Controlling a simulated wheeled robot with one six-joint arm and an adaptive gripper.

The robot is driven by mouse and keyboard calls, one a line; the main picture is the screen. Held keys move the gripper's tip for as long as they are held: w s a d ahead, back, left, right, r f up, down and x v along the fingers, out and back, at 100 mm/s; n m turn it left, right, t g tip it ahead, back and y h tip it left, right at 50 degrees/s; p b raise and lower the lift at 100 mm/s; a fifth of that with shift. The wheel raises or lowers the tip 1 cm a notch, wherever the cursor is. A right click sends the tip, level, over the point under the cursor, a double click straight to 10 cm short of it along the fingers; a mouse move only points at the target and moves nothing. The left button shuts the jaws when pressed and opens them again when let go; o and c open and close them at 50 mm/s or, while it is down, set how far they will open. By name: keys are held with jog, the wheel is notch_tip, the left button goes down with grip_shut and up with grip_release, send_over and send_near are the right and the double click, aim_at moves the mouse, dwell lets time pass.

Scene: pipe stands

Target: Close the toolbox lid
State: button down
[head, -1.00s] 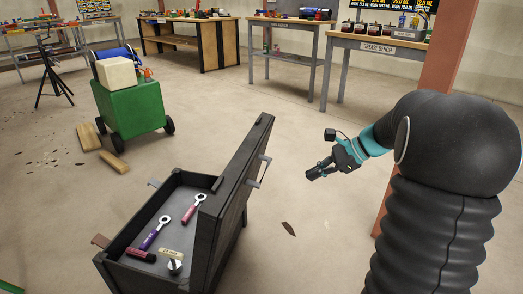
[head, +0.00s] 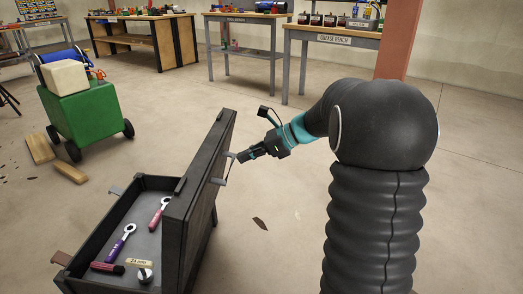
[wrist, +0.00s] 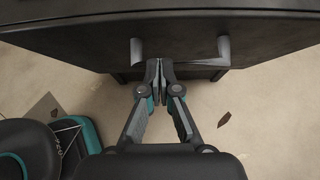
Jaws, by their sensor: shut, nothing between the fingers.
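The dark toolbox (head: 75,268) stands open at the lower left of the head view. Its lid (head: 193,200) is raised, leaning slightly to the right. My gripper (head: 242,158) is shut and empty, just right of the lid's outer face. I cannot tell whether the fingertips touch the lid. Inside the toolbox lie a purple-handled wrench (head: 117,244) and a red-handled wrench (head: 158,215).
A red-handled hammer (head: 108,267) also lies in the box. A green cart (head: 85,115) and wood blocks (head: 40,148) stand at the left. Workbenches, one marked grease bench (head: 325,38), line the back. Open floor lies behind the toolbox.

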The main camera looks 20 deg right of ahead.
aim_at(217, 159)
jog(key=a, duration=0.1)
jog(key=w+a, duration=0.1)
jog(key=a, duration=0.1)
jog(key=shift+w+a+f, duration=0.1)
jog(key=shift+w+a, duration=0.15)
jog(key=shift+a, duration=0.05)
jog(key=shift+w+a+r, duration=0.2)
jog(key=shift+w+a, duration=0.1)
jog(key=shift+a, duration=0.3)
jog(key=shift+d, duration=0.15)
